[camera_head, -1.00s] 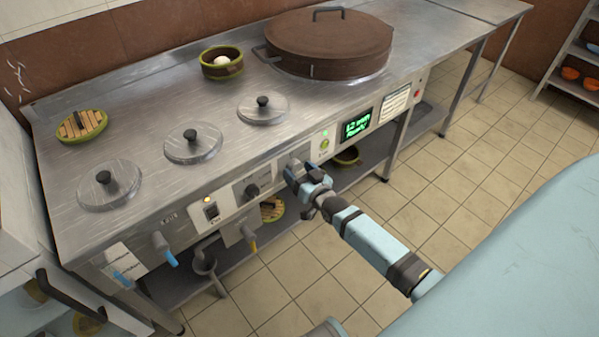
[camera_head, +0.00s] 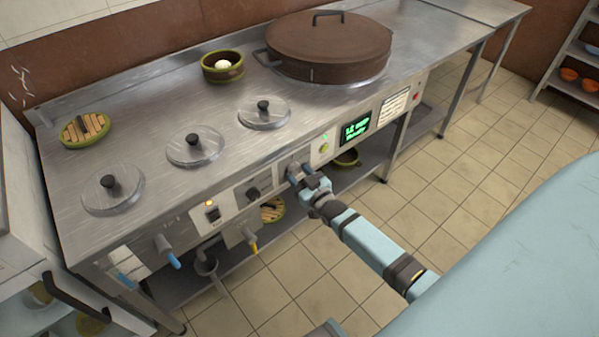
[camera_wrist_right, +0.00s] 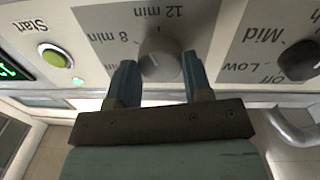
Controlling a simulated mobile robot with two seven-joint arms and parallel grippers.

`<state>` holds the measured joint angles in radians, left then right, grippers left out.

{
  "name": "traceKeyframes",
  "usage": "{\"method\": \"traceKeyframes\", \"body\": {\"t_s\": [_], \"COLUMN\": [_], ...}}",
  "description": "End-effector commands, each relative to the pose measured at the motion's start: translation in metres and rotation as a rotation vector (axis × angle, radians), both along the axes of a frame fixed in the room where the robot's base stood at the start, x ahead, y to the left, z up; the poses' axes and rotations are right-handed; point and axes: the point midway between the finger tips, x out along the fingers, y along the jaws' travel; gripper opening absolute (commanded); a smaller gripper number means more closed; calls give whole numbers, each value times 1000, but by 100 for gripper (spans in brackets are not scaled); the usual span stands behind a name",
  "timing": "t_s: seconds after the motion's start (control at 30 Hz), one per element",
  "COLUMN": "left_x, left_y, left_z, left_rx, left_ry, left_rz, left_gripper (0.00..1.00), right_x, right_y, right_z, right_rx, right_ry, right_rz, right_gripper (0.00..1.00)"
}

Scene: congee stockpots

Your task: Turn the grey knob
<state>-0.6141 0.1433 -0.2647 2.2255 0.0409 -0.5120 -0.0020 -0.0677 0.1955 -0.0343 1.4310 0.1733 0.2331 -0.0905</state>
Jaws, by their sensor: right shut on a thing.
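The grey knob (camera_wrist_right: 160,62) shows in the right wrist view on the pale front panel, with minute labels such as "8 min" and "12 min" around it. My right gripper (camera_wrist_right: 161,80) has one finger on each side of the knob and is shut on it. In the head view my right gripper (camera_head: 298,174) reaches the panel from the lower right and hides the knob. My left gripper is not clearly seen.
A dark knob (camera_wrist_right: 298,60) marked Low and Mid sits beside the grey knob. A green Start button (camera_wrist_right: 55,56) and a green-lit display (camera_head: 355,129) are also on the panel. A large brown-lidded pot (camera_head: 330,45) and several round lids stand on the steel counter (camera_head: 190,95).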

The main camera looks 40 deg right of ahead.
Motion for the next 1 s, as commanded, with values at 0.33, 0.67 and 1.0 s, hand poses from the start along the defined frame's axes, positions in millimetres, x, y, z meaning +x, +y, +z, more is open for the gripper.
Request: {"method": "traceKeyframes", "body": {"t_s": [0.33,0.67,1.0], "left_x": [-1,-1,-1], "left_y": [3,3,3], "left_z": [1,3,0], "left_rx": [18,20,20], "left_ry": [19,19,22], "left_rz": [7,7,7], "left_gripper": [41,41,41], "right_x": [0,0,0], "right_y": [0,-1,-1], "right_z": [1,-1,-2], "right_rx": [-330,-643,-965], "right_ry": [-26,-49,-76], "right_rz": [0,-1,0], "right_gripper": [22,22,22]}}
